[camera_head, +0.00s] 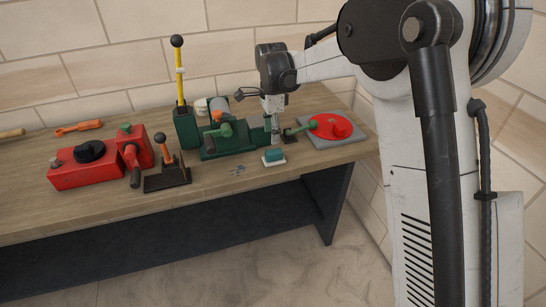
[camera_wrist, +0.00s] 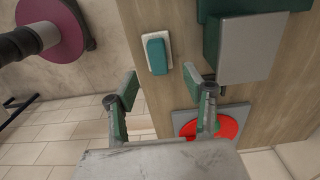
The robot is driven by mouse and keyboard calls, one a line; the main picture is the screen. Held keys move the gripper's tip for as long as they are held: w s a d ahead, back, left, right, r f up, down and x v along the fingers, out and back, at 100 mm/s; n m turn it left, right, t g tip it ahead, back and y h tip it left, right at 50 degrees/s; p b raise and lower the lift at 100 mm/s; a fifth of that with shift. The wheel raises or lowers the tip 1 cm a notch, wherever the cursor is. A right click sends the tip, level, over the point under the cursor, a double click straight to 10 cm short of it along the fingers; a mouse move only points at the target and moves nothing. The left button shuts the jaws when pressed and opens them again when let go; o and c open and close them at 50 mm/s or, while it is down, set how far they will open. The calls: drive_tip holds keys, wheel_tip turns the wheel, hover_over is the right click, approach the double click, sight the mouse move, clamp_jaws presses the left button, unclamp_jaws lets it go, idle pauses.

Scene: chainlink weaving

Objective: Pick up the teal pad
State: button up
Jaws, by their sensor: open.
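The teal pad (camera_head: 274,155) lies on a small white base near the front edge of the wooden table. In the wrist view the teal pad (camera_wrist: 157,55) sits on its white base, ahead of my fingertips and roughly in line with the space between them. My gripper (camera_wrist: 167,92) is open and empty, with a finger on each side. In the head view my gripper (camera_head: 275,135) hangs just behind the pad, beside the green machine, and its fingertips are hard to make out. I see no contact with the pad.
A green machine (camera_head: 228,138) stands close left of my gripper. A red disc (camera_head: 330,126) on a grey plate (camera_head: 350,141) lies to the right. Small grey pieces (camera_head: 238,170) lie left of the pad. A black lever base (camera_head: 167,179) and red boxes (camera_head: 86,174) stand farther left.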

sight(274, 151)
wheel_tip(274, 151, down, 4)
drive_tip(key=shift+r, duration=0.1)
drive_tip(key=shift+s+d+f+p, duration=0.1)
drive_tip(key=shift+d+f+p, duration=0.1)
drive_tip(key=shift+f, duration=1.15)
drive_tip(key=shift+s+d+f+p, duration=0.1)
drive_tip(key=shift+f+p, duration=0.1)
drive_tip(key=shift+f, duration=1.1)
clamp_jaws()
